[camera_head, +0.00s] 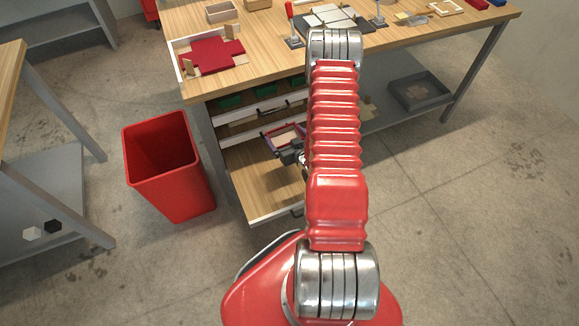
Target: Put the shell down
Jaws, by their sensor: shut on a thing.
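The shell (274,131), a small open box with dark red walls, is over or in an open wooden drawer (245,170) under the workbench. Its inside looks pale. My gripper (289,151) is at the shell's near side and is shut on it. My arm hides the shell's right side and part of the gripper. I cannot tell whether the shell touches the drawer bottom.
A red cross-shaped blank (208,56) lies in a tray on the bench (270,68). Pale boxes (222,12) and a forming fixture (328,18) stand behind. A red bin (165,165) stands left of the drawer. A grey tray (420,91) sits on the lower shelf.

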